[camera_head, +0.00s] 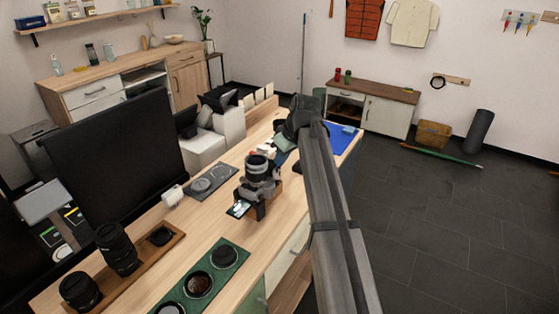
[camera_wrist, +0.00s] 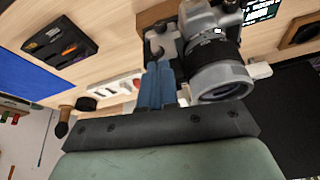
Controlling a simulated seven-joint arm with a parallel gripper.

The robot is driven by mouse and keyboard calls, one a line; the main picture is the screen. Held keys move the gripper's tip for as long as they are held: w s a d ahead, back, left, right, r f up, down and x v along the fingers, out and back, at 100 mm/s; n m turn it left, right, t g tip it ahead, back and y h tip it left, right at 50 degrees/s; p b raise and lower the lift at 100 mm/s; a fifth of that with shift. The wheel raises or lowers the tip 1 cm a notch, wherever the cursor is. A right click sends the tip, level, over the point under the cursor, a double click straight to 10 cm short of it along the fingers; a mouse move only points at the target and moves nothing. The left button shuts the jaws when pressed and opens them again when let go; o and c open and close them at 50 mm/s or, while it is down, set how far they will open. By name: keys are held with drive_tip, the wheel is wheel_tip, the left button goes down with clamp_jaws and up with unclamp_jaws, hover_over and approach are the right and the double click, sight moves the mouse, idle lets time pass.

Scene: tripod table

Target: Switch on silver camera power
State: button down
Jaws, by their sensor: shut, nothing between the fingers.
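The silver camera (camera_head: 258,182) stands on the wooden table (camera_head: 205,215), with a dark lens and a lit screen folded out at its side. In the wrist view the silver camera (camera_wrist: 198,22) appears at the upper middle, its large lens facing lower right. My gripper (camera_wrist: 157,70) has its blue fingers shut together with nothing between them. The fingertips are close beside the camera's grey knobs and top edge, near the lens. I cannot tell whether they touch it. The power switch itself is too small to make out. In the head view my arm hides the table behind the camera.
A grey tray (camera_head: 211,182) with round caps lies left of the camera. A green tray (camera_head: 240,262) with round filters lies in front. A wooden tray (camera_head: 140,268) holds lenses. A large black monitor (camera_head: 115,155) stands left. A blue mat (camera_head: 345,140) lies beyond my arm.

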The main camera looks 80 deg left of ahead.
drive_tip(key=shift+w, duration=0.1)
drive_tip(key=shift+a+r, duration=0.1)
drive_tip(key=shift+r, duration=0.1)
drive_tip(key=shift+r, duration=0.6)
drive_tip(key=w+a+v, duration=0.1)
drive_tip(key=v, duration=0.9)
idle(0.9)
